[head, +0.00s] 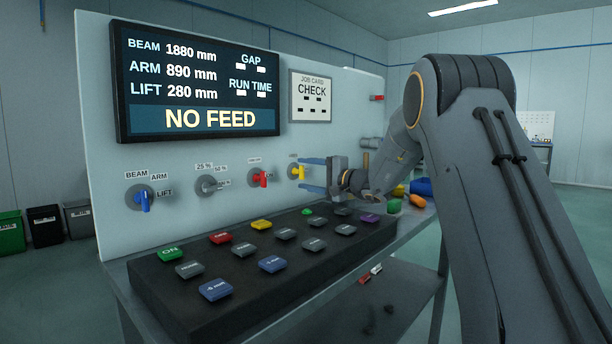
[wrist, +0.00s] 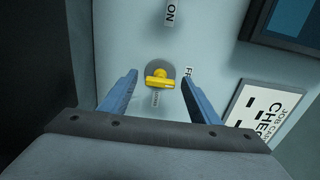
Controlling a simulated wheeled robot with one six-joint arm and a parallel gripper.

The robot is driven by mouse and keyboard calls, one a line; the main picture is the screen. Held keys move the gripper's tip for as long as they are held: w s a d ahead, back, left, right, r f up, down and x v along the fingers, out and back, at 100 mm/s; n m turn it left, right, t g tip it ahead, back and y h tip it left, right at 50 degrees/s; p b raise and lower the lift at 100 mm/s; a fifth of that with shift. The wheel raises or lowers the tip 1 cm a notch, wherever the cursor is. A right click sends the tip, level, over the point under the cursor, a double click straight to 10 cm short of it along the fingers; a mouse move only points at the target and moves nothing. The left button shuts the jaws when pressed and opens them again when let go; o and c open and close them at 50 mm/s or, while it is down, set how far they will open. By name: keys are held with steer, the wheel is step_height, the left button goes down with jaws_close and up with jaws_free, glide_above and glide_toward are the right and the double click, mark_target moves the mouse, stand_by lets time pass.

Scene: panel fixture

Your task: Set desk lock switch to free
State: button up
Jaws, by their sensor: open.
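The desk lock switch appears to be the yellow knob (head: 298,172) on a round grey plate, rightmost in the row on the upright panel. It also shows in the wrist view (wrist: 159,79), near a label partly reading "FR" and another label reading "ON". Its handle lies roughly crosswise in the wrist view. My gripper (head: 304,175) is open in front of the knob. Its blue fingers (wrist: 160,76) stand on either side of the knob, with a gap on both sides. The "FR" label is partly hidden by one finger.
A red switch (head: 261,179), a grey switch (head: 208,185) and a blue switch (head: 144,198) sit left along the panel. A sloped button console (head: 270,250) lies below my gripper. The screen (head: 197,80) reads "NO FEED". A job card (head: 310,96) hangs above.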

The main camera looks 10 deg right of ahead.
steer(key=v, duration=0.7)
steer(key=shift+d+p, duration=0.1)
steer(key=shift+p, duration=0.2)
steer(key=shift+s+r, duration=0.1)
